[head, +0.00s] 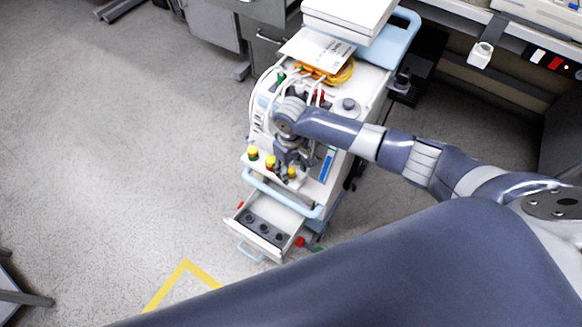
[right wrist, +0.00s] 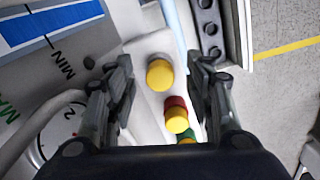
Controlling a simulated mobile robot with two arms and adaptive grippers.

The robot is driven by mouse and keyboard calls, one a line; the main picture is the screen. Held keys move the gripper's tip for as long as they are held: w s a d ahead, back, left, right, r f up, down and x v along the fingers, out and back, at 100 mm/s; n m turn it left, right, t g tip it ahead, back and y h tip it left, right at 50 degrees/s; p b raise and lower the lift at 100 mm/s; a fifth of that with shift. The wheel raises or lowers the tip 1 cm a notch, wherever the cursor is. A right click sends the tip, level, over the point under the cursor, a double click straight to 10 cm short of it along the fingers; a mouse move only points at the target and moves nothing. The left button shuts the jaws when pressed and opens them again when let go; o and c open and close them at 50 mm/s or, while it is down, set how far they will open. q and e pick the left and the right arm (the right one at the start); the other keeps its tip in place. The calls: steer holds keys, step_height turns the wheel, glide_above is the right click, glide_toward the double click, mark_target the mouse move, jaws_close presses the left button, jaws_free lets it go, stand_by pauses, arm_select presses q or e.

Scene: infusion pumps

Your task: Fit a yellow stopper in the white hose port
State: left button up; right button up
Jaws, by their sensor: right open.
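Several yellow stoppers stand in a row on the cart's front ledge. The right one (head: 291,171) is nearest my right gripper (head: 289,159); the middle one (head: 270,161) has red below it, and the left one (head: 252,152) has green below it. In the right wrist view the first yellow stopper (right wrist: 160,75) lies between the spread fingers of my right gripper (right wrist: 160,82), apart from both. The red-based stopper (right wrist: 177,119) is closer to the palm. A white hose (right wrist: 48,115) curves at left. I cannot tell which opening is the white hose port. My left gripper is out of view.
The white cart has an open drawer (head: 240,236) with dark round sockets and a blue handle rail (head: 262,186). Papers (head: 316,48) and yellow tubing (head: 340,74) lie on its top.

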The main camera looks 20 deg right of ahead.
step_height(320, 180, up, 12)
steer(key=s+a+f+t+y, duration=0.2)
steer(key=s+a+f+y, duration=0.15)
steer(key=s+a, duration=0.6)
steer(key=s+d+r+m+t+h, duration=0.1)
steer(key=s+d+m+t+h, duration=0.15)
steer(key=s+d, duration=1.1)
step_height(320, 180, down, 24)
steer(key=s+g+p, duration=0.2)
steer(key=s+d+f+g+h+p, duration=0.1)
steer(key=s+d+f, duration=0.1)
steer(key=s+f, duration=1.2)
steer(key=s, duration=0.3)
steer(key=shift+d+f, duration=0.25)
steer(key=shift+f, duration=0.1)
